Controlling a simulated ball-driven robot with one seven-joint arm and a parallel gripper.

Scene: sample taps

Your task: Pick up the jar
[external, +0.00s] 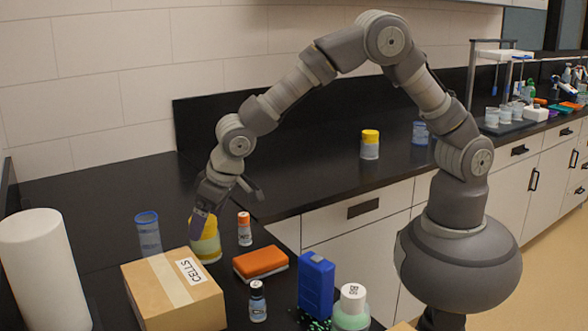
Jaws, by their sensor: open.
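A jar with a yellow upper part and a grey lower band (208,250) stands on the black counter, behind the cardboard box. My gripper (228,207) is right above it, pointing down, with its fingers spread apart. One finger overlaps the jar's left top in the picture, and the other is out to the upper right. I cannot tell whether the near finger touches the jar. A similar yellow-topped jar (370,145) stands further back, and a green jar with a white lid (351,310) stands at the front.
A cardboard box labelled CELLS (172,295), a blue-rimmed clear cup (148,233), an orange-capped bottle (244,229) and an orange-topped block (260,262) crowd around.

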